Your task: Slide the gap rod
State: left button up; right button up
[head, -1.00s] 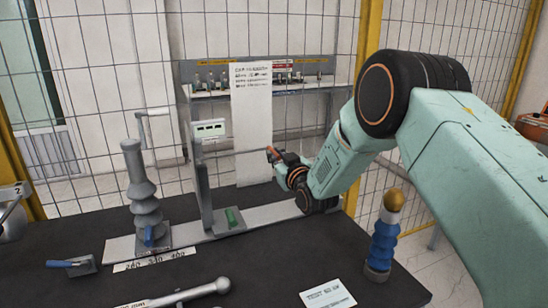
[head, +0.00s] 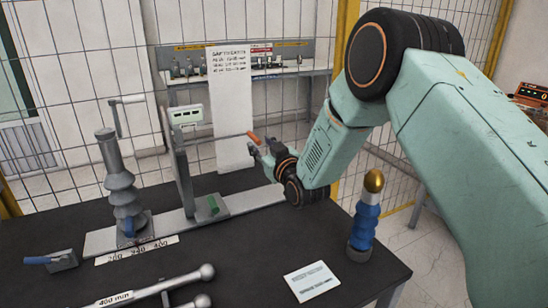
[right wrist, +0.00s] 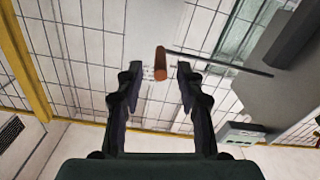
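A thin dark rod (head: 215,143) with an orange end grip (head: 253,137) sticks out to the right from an upright grey plate (head: 182,180) on a long light rail (head: 255,199). My right gripper (head: 260,155) is at the rod's right end, just below and beside the orange grip. In the right wrist view the fingers (right wrist: 158,78) are spread apart. The orange-brown grip (right wrist: 160,64) shows in the gap near the fingertips, with clear space on both sides. The rod (right wrist: 220,63) runs off to the right. My left gripper is out of view.
A grey ribbed insulator (head: 122,190) stands on the rail's left part. Ball-ended rods (head: 160,288) lie in front. A blue insulator with a gold top (head: 364,225) and a white card (head: 311,281) are at right. A mesh fence stands behind.

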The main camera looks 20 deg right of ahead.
jog(key=s, duration=0.8)
jog(key=shift+s+r, duration=0.15)
jog(key=shift+s, duration=0.05)
jog(key=shift+w+d, duration=0.1)
